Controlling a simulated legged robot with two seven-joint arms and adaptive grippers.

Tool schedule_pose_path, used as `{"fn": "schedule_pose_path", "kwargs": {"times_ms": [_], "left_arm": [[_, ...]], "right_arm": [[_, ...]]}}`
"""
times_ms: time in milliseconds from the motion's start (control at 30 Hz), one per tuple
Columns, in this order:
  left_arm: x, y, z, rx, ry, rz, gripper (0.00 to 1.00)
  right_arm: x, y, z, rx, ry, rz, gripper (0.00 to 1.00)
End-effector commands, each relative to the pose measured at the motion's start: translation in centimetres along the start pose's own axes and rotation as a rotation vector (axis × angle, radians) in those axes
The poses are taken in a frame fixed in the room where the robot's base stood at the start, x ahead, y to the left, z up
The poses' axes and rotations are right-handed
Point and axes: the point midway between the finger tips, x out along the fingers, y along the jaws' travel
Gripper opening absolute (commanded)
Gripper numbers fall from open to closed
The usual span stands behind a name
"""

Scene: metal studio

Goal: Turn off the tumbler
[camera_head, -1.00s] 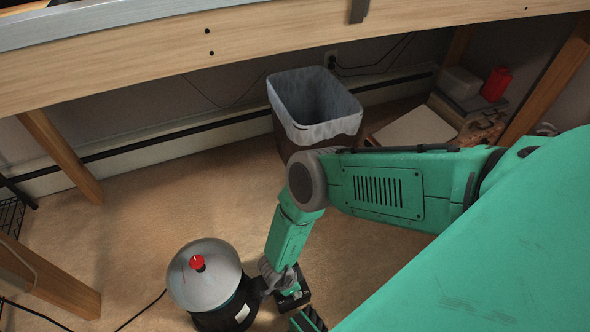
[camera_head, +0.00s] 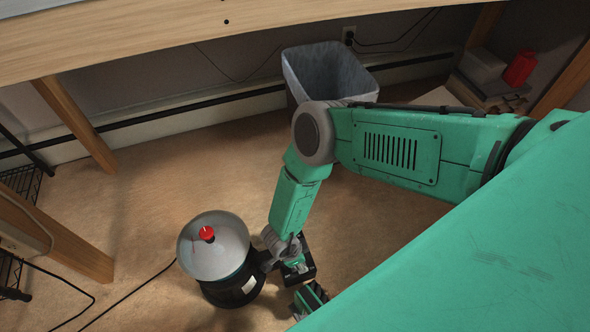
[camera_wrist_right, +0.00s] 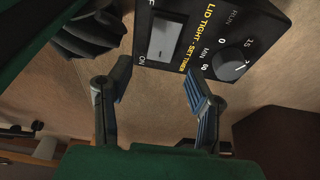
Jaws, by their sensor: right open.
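The tumbler (camera_head: 216,246) stands on the floor in the head view, a silver bowl on a black base with a red knob on top. Its black control box (camera_wrist_right: 205,75) fills the top of the right wrist view. The box carries a pale rocker switch (camera_wrist_right: 165,40) with "ON" at its lower end, and a round timer dial (camera_wrist_right: 231,62). My right gripper (camera_wrist_right: 157,78) is open, its two fingers apart and empty just below the switch face. I cannot tell whether a fingertip touches the box.
A lined waste bin (camera_head: 328,72) stands by the back wall under a wooden bench (camera_head: 150,38). A wooden leg (camera_head: 75,125) and a black wire rack (camera_head: 22,180) are at left. A cord (camera_head: 130,293) runs left from the tumbler. Open floor lies behind the tumbler.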

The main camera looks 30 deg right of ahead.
Motion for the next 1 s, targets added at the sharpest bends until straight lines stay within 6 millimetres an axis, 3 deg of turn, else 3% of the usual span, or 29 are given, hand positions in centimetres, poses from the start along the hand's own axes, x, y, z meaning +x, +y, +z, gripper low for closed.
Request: {"fn": "schedule_pose_path", "kwargs": {"times_ms": [200, 400, 1000], "left_arm": [[0.0, 0.0, 0.0, 0.0, 0.0, 0.0, 0.4], [0.0, 0.0, 0.0, 0.0, 0.0, 0.0, 0.4], [0.1, 0.0, -0.1, 0.0, -0.002, 0.0, 0.4]], "right_arm": [[-4.8, -0.1, 0.0, -0.001, -0.001, -0.001, 0.47], [-7.5, -0.1, 0.0, 0.0, 0.001, -0.001, 0.47], [-8.2, 0.0, -0.1, 0.0, 0.002, 0.0, 0.47]]}}
